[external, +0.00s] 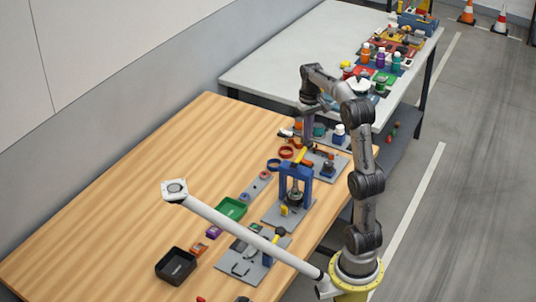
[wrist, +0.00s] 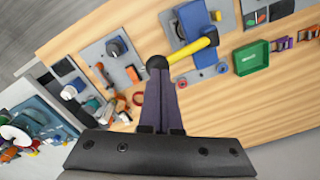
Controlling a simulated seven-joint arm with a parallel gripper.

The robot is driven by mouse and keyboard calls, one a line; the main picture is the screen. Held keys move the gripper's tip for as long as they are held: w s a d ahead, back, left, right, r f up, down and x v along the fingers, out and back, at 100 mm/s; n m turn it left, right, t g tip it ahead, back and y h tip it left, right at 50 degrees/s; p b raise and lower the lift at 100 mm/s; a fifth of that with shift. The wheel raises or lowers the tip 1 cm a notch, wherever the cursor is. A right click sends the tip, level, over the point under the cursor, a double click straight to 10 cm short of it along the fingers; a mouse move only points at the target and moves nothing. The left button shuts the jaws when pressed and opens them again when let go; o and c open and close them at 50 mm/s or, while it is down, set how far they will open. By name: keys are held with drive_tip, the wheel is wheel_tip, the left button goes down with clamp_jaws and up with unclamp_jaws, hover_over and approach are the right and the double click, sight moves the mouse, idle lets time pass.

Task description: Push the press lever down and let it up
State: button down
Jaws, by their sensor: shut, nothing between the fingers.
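The press has a blue frame (external: 296,178) on a grey base plate (external: 275,212). In the wrist view the blue frame (wrist: 194,27) is at the top. Its yellow lever (external: 299,156) slopes up from the frame toward my gripper. The lever (wrist: 192,50) ends in a dark round knob (wrist: 157,62). My gripper (external: 308,143) is shut and empty, with its fingers pointing down at the knob end. In the wrist view my gripper's tips (wrist: 158,73) overlap the knob; I cannot tell whether they touch it.
Red rings (external: 286,152) and a plate with a dark knob (external: 328,168) lie close to the press. The table's far left side is clear.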

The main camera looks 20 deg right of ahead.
sight(308, 145)
drive_tip(key=shift+f, duration=0.85)
drive_tip(key=shift+w+d+f, duration=0.1)
drive_tip(key=shift+d+f, duration=0.05)
drive_tip(key=shift+f, duration=0.45)
drive_tip(key=shift+w+d+f, duration=0.1)
drive_tip(key=shift+f, duration=0.45)
idle(0.8)
drive_tip(key=shift+f, duration=1.15)
idle(1.1)
drive_tip(key=shift+r, duration=5)
